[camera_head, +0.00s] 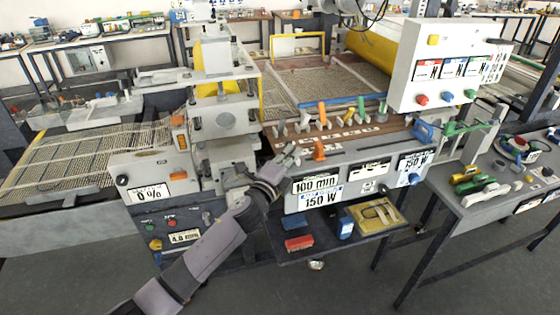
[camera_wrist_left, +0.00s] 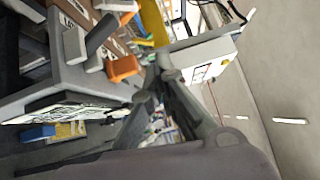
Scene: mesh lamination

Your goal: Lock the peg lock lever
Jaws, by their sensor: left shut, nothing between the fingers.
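My left gripper (camera_head: 290,157) is shut and empty at the front edge of the laminating machine, just left of an orange block-like lever (camera_head: 319,150). In the left wrist view the shut fingers (camera_wrist_left: 163,68) point up the picture, with the orange lever (camera_wrist_left: 123,68) just to their left and a small gap apparent between them. Several grey pegs and coloured levers stand in a row behind it, among them a tall orange lever (camera_head: 322,114). I cannot tell for certain which of these is the peg lock lever. My right gripper is not in view.
The brown deck (camera_head: 370,139) carries a blue handle (camera_head: 422,131) at its right end. A white control box (camera_head: 448,66) overhangs the back right. A lower shelf (camera_head: 330,238) holds small items.

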